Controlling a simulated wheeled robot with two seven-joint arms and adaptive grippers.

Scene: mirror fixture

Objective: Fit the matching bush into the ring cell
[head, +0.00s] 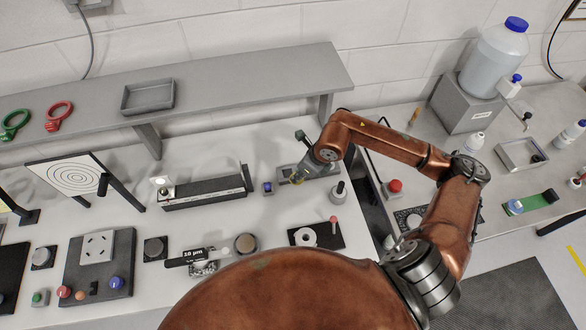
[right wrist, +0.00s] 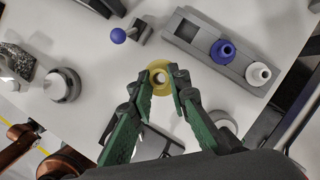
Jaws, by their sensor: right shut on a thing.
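I cannot tell which part is the ring cell. My left gripper is not in view.
A small block with a blue ball (right wrist: 118,35) stands near the rack. A mirror mount on a dark rail (head: 205,193) lies to the left. A black plate with a white ring (head: 303,236) is nearer. A raised grey shelf (head: 250,75) runs behind.

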